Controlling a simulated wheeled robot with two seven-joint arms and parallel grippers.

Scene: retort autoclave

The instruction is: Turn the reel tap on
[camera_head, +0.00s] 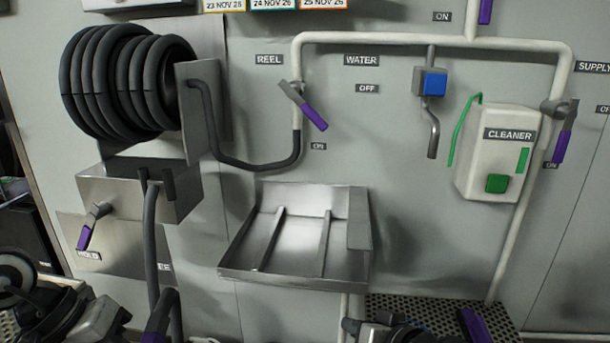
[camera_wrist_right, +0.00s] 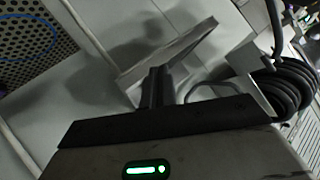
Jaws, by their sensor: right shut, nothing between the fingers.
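The reel tap (camera_head: 308,105) is on the wall pipe under the REEL label, in the head view. Its purple lever slants down and right, between the OFF label (camera_head: 367,88) and the lower ON label (camera_head: 318,146). My right gripper (camera_head: 350,325) is at the bottom of the head view, well below the tap and apart from it. In the right wrist view its fingers (camera_wrist_right: 157,88) are shut and empty. Parts of my left arm show at the lower left of the head view; its finger state is unclear.
A steel sink (camera_head: 290,278) juts from the wall below the tap. The hose reel (camera_head: 125,80) is at the left, with a steel box (camera_head: 135,195) under it. A blue water valve (camera_head: 431,83) and a cleaner unit (camera_head: 497,155) are at the right.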

